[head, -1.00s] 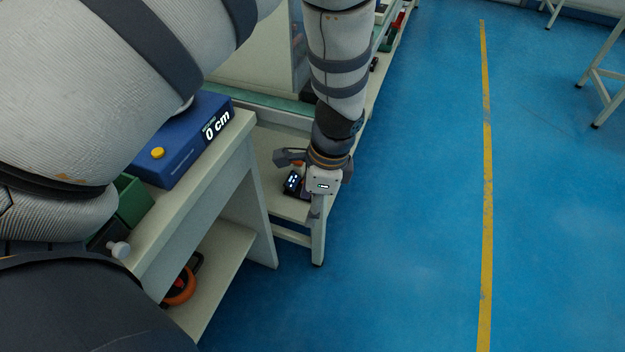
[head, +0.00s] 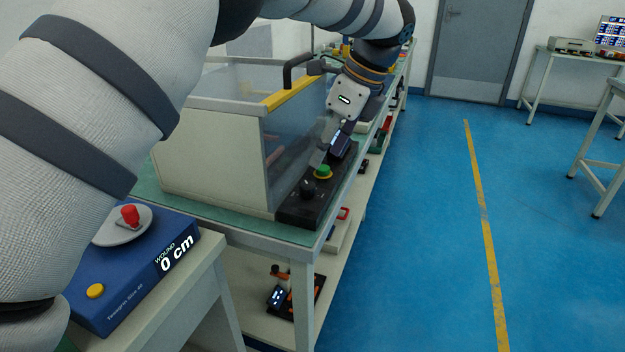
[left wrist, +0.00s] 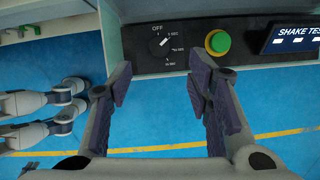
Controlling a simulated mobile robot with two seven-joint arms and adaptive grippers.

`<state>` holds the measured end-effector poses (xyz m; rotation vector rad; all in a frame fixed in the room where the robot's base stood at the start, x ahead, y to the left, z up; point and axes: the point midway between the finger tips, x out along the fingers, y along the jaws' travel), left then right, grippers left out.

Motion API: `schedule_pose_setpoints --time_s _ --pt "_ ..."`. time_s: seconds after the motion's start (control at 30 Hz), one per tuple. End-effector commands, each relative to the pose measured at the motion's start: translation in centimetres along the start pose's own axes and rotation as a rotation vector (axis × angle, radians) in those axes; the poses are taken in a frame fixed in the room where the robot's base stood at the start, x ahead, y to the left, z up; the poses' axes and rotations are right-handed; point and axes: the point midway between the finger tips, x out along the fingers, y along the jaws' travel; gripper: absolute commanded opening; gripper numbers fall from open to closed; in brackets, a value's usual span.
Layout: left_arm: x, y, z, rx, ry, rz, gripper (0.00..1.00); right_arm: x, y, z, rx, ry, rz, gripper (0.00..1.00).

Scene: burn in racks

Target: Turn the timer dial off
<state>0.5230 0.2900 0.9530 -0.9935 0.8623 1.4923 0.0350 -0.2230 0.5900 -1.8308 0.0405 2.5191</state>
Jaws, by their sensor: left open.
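The timer dial (left wrist: 160,47) is a black round knob on a black panel. In the left wrist view its white pointer slants up and right, toward the 5 SEC mark and away from OFF. In the head view the dial (head: 307,187) sits at the panel's near end, in front of the clear-walled box. My left gripper (left wrist: 161,75) is open, its fingertips apart just below the dial in the wrist view and not touching it. In the head view the left gripper (head: 325,140) hangs above the panel. My right gripper is not seen.
A green button (left wrist: 218,42) sits right of the dial, then a SHAKE TEST display (left wrist: 292,38). The clear box (head: 215,150) has a yellow edge and black handle. A blue unit (head: 135,275) reading 0 cm stands on the near table. Blue floor is free at right.

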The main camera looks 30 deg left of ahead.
Motion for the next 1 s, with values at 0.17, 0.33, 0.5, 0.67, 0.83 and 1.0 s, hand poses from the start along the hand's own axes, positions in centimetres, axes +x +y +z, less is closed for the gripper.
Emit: schedule_pose_setpoints --time_s 0.17,0.33,0.5,0.67,0.83,1.0 --pt "4.4 0.1 0.1 -0.001 0.003 0.000 0.46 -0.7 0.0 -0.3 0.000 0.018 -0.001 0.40" --pt "7.7 0.1 0.0 -0.001 0.002 0.000 0.46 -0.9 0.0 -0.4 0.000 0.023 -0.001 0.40" --pt "8.8 0.0 0.0 -0.001 0.001 -0.002 0.46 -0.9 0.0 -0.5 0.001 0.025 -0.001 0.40" --pt "8.9 0.0 -0.1 -0.002 0.001 -0.002 0.46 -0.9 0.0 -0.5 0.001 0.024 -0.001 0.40" --pt "8.9 0.0 -0.1 -0.002 0.001 -0.002 0.19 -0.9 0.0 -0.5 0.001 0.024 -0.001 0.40" --pt "8.9 0.0 -0.1 -0.002 0.001 -0.002 0.00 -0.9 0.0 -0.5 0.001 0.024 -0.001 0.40"
